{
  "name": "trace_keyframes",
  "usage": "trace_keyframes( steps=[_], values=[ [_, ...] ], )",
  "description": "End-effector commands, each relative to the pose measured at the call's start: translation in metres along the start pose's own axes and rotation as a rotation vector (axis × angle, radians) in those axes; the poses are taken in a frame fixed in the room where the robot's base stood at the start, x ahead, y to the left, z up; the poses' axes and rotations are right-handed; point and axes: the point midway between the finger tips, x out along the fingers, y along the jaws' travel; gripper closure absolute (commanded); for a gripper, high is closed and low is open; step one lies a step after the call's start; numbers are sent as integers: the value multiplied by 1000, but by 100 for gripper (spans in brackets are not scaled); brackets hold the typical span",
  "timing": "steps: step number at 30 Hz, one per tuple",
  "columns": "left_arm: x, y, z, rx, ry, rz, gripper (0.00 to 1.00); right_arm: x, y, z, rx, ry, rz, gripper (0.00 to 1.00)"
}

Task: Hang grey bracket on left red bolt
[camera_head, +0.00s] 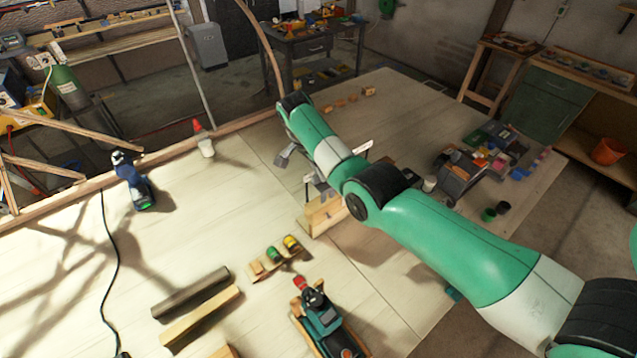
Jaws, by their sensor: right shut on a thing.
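My right gripper (284,157) is partly hidden under my green and white right arm, near the middle of the view. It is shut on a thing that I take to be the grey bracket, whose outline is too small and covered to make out. Small grey parts (316,187) show between the arm and a pale wooden block (323,214) on the table; I cannot tell whether they belong to the bracket. I cannot make out the left red bolt. My left gripper is not in view.
Clutter (480,165) stands at the right. The left middle is mostly clear.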

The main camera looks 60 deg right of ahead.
Motion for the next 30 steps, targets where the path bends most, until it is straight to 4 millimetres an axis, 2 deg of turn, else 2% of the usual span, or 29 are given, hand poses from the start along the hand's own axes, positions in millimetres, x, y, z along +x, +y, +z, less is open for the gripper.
trace_keyframes(
  steps=[5,15,30],
  values=[
    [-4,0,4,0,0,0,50,6,0,1,1,0,0,100],
    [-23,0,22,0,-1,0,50,32,0,8,1,0,0,100],
    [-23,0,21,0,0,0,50,32,0,8,1,0,-1,100]
  ],
)
